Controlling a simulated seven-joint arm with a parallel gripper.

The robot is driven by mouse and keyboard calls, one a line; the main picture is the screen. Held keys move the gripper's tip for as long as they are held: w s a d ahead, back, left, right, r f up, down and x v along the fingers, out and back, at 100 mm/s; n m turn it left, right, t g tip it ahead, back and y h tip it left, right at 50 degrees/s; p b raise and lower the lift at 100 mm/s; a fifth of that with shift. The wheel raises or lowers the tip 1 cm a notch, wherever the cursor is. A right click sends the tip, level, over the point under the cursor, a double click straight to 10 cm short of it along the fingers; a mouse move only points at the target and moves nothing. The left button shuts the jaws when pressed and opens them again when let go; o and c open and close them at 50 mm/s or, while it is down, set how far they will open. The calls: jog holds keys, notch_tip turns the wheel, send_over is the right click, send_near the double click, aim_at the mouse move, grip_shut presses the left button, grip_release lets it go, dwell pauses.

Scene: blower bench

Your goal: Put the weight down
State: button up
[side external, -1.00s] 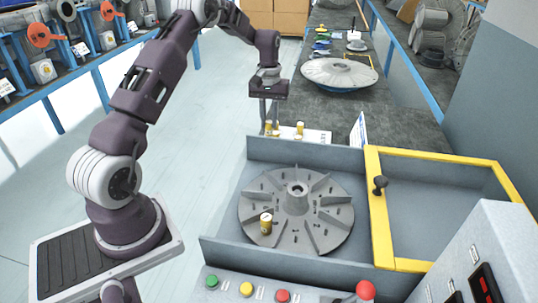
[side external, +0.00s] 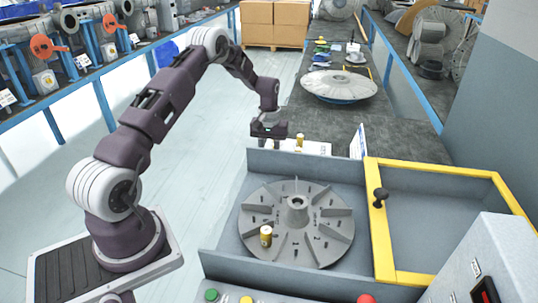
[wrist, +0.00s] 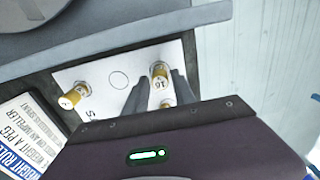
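In the wrist view, the dark fingers (wrist: 160,88) reach over a white card (wrist: 105,62) with a printed empty circle. A brass-coloured weight (wrist: 159,70) with a marked top is between or just beyond the fingertips; I cannot tell whether they press on it. A second weight (wrist: 72,97) stands on the card's left. Another brass-coloured piece (wrist: 168,103) shows partly between the fingers.
A finned impeller (side external: 320,213) lies in the grey enclosure, with a brass-coloured weight (side external: 266,236) on it. A yellow-framed lid (side external: 378,222) with a black knob is at its right. A printed sign (wrist: 28,135) stands beside the card. Another disc (side external: 340,85) lies farther back.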

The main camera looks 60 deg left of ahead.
jog(key=shift+o, duration=0.4)
jog(key=shift+r, duration=0.1)
notch_tip(320, 180, up, 14)
jog(key=s+d+r+m+t, duration=0.25)
jog(key=s+d+r, duration=0.35)
jog(key=d+r, duration=0.7)
jog(key=s+d+r+m+t, duration=0.1)
jog(key=s+d+r+m, duration=0.35)
jog(key=s+d, duration=0.55)
jog(key=s+d+f+m+t, duration=0.1)
jog(key=s, duration=0.6)
jog(key=s+d+f+m+t, duration=0.1)
jog(key=s+d, duration=0.1)
jog(key=s, duration=0.5)
jog(key=shift+s+d+f, duration=0.15)
jog(key=shift+d+f, duration=0.05)
jog(key=shift+d, duration=0.1)
